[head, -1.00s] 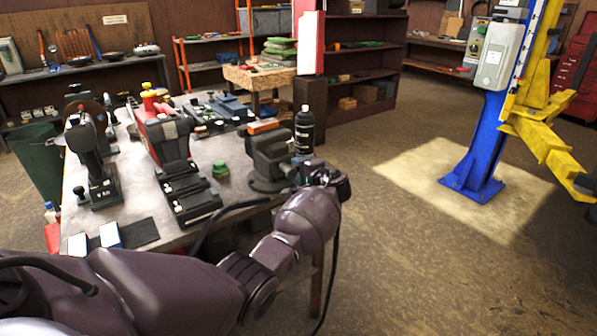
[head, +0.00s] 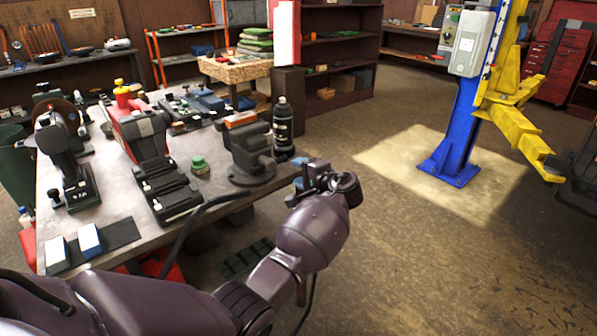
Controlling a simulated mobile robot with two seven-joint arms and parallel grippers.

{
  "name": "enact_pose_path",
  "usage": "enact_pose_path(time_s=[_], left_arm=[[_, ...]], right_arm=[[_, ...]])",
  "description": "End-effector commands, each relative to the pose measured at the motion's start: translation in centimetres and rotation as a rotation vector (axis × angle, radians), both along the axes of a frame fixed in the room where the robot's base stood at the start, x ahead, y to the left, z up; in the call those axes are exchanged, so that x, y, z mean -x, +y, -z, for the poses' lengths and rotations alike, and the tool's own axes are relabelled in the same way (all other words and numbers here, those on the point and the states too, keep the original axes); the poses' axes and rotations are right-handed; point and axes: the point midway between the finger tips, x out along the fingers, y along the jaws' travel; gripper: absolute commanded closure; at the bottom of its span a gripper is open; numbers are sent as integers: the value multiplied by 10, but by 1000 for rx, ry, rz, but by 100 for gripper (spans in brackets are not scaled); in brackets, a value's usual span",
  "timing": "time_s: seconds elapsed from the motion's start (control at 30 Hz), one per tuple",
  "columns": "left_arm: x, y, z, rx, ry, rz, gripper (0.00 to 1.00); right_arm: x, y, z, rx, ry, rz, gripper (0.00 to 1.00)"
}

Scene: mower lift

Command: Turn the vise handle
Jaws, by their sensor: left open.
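The dark grey vise (head: 247,158) stands on the near right corner of the workbench (head: 215,178), with an orange-red block (head: 240,118) at its top. I cannot make out its handle clearly. My left gripper (head: 304,178) is just right of the vise in the picture, past the bench's right edge. A gap shows between it and the vise body. Its fingers are small and partly hidden by the wrist, and I see nothing held between them. My right gripper is not in view.
A black bottle (head: 283,128) stands right behind the vise. A green-capped item (head: 199,165) and a black machine (head: 160,170) are left of it. A blue lift post (head: 455,130) with yellow arms stands at the right. The floor between is clear.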

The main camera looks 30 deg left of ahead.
Motion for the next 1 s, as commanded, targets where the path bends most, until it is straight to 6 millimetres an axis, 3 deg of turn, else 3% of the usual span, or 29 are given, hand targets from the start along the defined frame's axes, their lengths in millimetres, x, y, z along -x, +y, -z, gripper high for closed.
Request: enact_pose_path(time_s=[0.07, 0.17, 0.5, 0.77, 1.0], left_arm=[[0, 0, 0, 0, 0, 0, 48], [0, 0, 2, 0, -21, -6, 33], [13, 5, 24, 0, -446, -115, 33], [15, 13, 16, -3, -576, -138, 33], [5, 47, 15, -6, -573, -138, 33]], right_arm=[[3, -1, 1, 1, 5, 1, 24], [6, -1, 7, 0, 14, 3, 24], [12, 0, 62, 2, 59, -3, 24], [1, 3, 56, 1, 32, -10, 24], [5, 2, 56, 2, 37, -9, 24]])
